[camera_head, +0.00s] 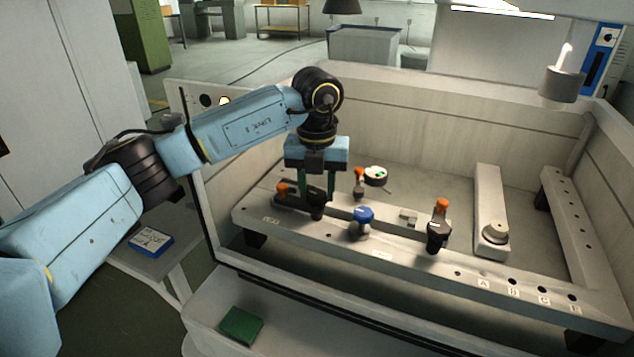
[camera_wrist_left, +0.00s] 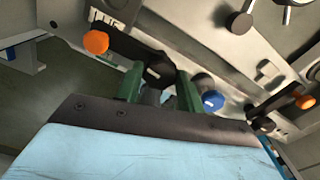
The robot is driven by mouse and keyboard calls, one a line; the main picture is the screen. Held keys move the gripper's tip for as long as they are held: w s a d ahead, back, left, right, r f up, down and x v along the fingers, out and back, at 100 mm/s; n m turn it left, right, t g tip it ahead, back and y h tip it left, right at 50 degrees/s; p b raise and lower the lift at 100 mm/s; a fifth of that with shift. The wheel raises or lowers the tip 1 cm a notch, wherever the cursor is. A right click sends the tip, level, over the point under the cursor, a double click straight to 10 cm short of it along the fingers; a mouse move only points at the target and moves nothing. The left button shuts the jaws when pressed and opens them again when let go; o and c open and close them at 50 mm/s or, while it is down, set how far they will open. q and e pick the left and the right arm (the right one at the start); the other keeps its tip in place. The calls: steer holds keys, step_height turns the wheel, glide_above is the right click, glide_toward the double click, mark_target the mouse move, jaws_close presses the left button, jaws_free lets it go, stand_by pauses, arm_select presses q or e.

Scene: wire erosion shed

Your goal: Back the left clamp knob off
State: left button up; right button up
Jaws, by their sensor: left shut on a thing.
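The left clamp is a dark bar with an orange-tipped end (camera_head: 282,188) on the pale front rail. Its black knob (camera_head: 317,212) sits at the bar's right end. My left gripper (camera_head: 317,198) points down over this knob with its green fingers. In the left wrist view, the black knob (camera_wrist_left: 159,73) shows between the two green fingertips (camera_wrist_left: 160,85), which are shut on it. The orange end (camera_wrist_left: 96,42) of the bar lies outside the fingers. The lower part of the knob is hidden by the gripper. My right gripper is out of view.
A blue knob (camera_head: 363,215) stands close to the right of the left gripper. Another orange-tipped clamp with a black knob (camera_head: 437,236) is further right on the rail (camera_head: 400,262). A small round gauge-like thing (camera_head: 375,175) lies behind. The tank walls (camera_head: 440,120) enclose the work area.

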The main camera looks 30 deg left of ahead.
mark_target(317, 193)
arm_select(q)
steer(key=shift+n, duration=0.6)
steer(key=o, duration=1)
steer(key=shift+r, duration=0.1)
step_height(317, 193, up, 13)
steer(key=shift+r+p, duration=0.15)
steer(key=shift+p, duration=0.35)
